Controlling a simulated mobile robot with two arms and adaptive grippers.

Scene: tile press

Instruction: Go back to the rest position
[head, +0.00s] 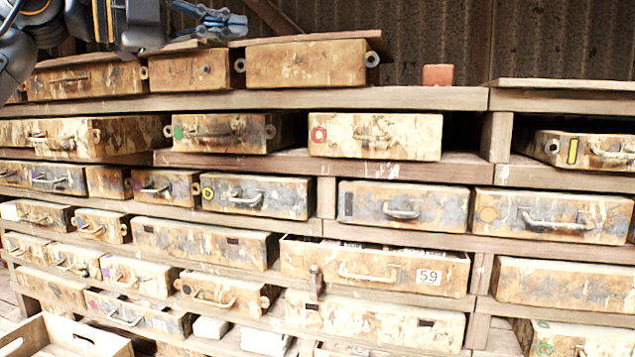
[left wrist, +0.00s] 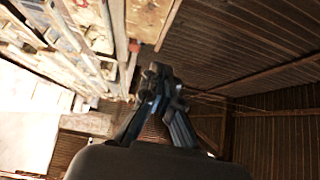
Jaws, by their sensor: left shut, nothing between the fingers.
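My left gripper (head: 208,20) is at the top left of the head view, above the top row of drawers. Its blue-grey fingers point to the right and are shut on nothing. In the left wrist view the gripper (left wrist: 155,85) shows from behind, with its fingertips together and empty. It is apart from the drawers there. My right gripper is in neither view.
A wooden rack of weathered drawers (head: 400,210) fills the head view. Drawer 59 (head: 310,262) stands partly open. A reddish block (head: 437,75) sits on the top shelf. A wooden crate (head: 95,338) is at the lower left. A corrugated wall (head: 560,40) stands behind.

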